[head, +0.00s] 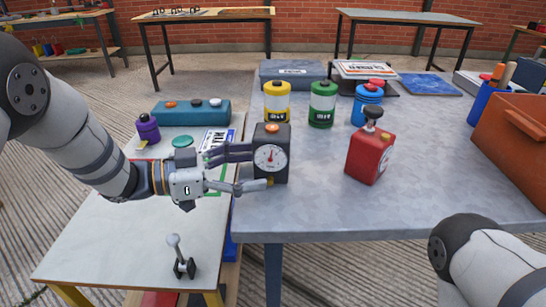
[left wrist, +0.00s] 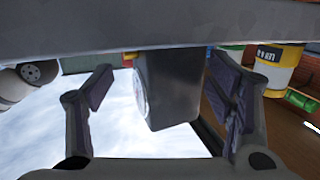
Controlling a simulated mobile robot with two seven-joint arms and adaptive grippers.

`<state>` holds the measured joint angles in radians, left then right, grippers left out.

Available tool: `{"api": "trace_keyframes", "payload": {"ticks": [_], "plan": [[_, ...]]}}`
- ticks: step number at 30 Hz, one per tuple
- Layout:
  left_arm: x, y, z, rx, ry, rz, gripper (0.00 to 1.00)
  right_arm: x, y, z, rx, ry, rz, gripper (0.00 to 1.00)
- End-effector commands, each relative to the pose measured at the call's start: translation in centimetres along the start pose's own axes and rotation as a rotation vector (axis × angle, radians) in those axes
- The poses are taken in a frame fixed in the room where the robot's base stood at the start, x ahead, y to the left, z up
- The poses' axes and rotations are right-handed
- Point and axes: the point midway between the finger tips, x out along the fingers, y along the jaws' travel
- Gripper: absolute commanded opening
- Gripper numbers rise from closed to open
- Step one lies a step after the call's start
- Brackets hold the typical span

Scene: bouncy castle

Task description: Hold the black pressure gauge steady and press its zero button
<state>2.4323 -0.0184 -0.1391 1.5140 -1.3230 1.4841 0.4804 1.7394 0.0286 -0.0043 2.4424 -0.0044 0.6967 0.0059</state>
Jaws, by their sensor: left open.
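The black pressure gauge (head: 271,154) stands upright near the left edge of the grey table, its white dial facing me. An orange button (head: 271,128) sits on its top. My left gripper (head: 262,170) reaches in from the left, its fingers open at the gauge. In the left wrist view the gauge (left wrist: 172,88) is between the two open fingers (left wrist: 165,105), with visible gaps on both sides. My right arm shows at the lower right, but its gripper is out of view.
A red can (head: 370,155) stands to the right of the gauge. Yellow (head: 277,103), green (head: 322,104) and blue (head: 366,105) containers stand behind. An orange box (head: 510,140) is at the far right. The table's front middle is clear.

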Motion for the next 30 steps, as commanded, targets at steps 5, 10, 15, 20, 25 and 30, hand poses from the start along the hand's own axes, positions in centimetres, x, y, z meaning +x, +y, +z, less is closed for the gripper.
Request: {"api": "trace_keyframes", "payload": {"ticks": [5,10,15,20,25,30], "plan": [[2.5,0.0,0.1,0.001,-0.001,0.001,0.74,0.1,0.0,0.0,0.0,-0.001,0.0,0.4],[3.5,0.0,0.0,-0.001,0.0,0.0,0.74,0.1,0.0,0.0,0.0,-0.002,0.0,0.4],[3.6,0.0,0.0,-0.001,0.0,-0.001,0.74,0.1,0.0,0.0,0.0,-0.002,0.0,0.4],[3.5,0.0,0.0,-0.001,0.0,0.0,0.54,0.1,0.0,0.0,0.0,-0.002,0.0,0.4],[3.5,0.0,0.0,-0.001,-0.002,-0.001,0.39,0.1,0.0,0.0,0.0,-0.002,0.0,0.4],[3.5,0.0,0.1,-0.001,-0.004,-0.001,0.32,0.1,0.0,0.0,0.0,-0.002,0.0,0.4]]}}
